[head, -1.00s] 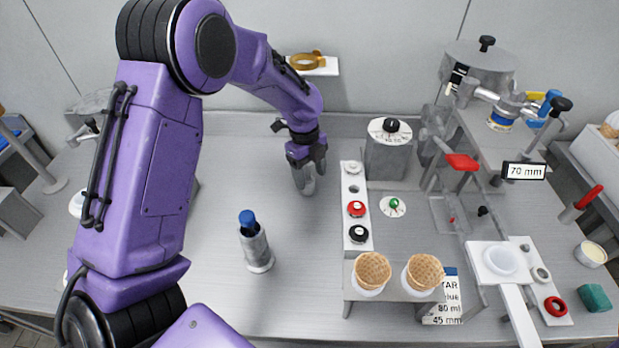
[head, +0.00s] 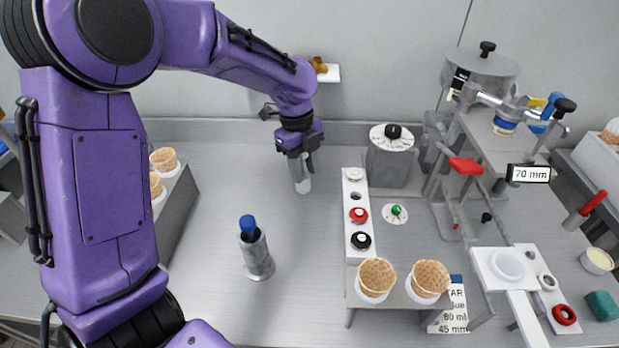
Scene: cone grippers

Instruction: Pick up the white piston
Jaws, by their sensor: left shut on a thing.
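My left gripper (head: 301,170) points down over the back middle of the counter, left of the narrow piston rack (head: 349,189). It is shut on a pale cylinder, which looks like the white piston (head: 303,187); the fingers hide its upper part. It appears to hang clear of the rack, but its height above the counter is hard to tell. In the rack, a pale round piece (head: 354,174) sits at the back, then an empty dark hole, a red piston (head: 358,215) and a black piston (head: 361,240). My right gripper is not in view.
A metal bottle with a blue top (head: 256,252) stands front of the gripper. A grey dial block (head: 391,157) stands right of the rack. Two waffle cones (head: 376,276) sit in a holder in front. The counter between bottle and rack is clear.

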